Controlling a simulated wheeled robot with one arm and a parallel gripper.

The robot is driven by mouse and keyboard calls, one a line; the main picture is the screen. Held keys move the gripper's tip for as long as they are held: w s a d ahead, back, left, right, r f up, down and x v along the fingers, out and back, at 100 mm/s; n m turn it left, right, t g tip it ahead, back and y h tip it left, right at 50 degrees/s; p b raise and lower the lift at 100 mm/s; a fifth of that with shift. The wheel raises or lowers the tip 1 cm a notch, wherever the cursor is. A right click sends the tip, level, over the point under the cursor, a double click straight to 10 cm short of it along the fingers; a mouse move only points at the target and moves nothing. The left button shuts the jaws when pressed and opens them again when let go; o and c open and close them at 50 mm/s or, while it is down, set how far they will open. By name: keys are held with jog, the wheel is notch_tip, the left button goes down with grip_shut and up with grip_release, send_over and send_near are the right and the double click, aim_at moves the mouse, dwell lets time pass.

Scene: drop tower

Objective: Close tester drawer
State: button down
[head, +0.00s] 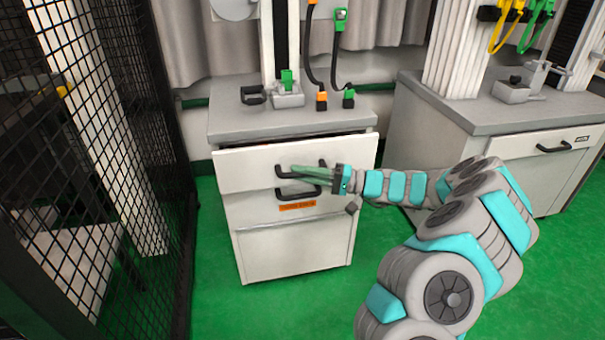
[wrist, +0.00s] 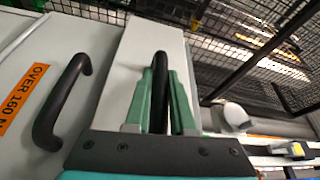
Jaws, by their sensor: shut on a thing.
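The tester drawer (head: 242,170) is the white top drawer of the left test cabinet in the head view. Its front stands out from the cabinet body, with a dark gap under the worktop, so it is partly open. My gripper (head: 298,168) reaches in from the right with its green fingers at the drawer's upper black handle (head: 281,171). In the wrist view the fingers (wrist: 160,78) are shut on either side of this handle (wrist: 160,112). The fingers hide part of the handle in the head view.
A lower black handle (head: 283,193) sits just below, above an orange label (head: 297,206); the label also shows in the wrist view (wrist: 24,98). A black mesh fence (head: 130,110) stands left. A second test cabinet (head: 520,170) stands right. Green floor (head: 300,310) is clear in front.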

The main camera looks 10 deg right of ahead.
aim_at(289, 167)
jog(key=shift+f, duration=0.1)
jog(key=w+b, duration=0.1)
jog(key=w, duration=0.2)
jog(key=shift+f, duration=0.15)
jog(key=shift+w+r, duration=0.2)
jog(key=shift+w, duration=0.3)
jog(key=c, duration=0.8)
grip_release()
jog(key=shift+o, duration=0.2)
jog(key=shift+d, duration=0.15)
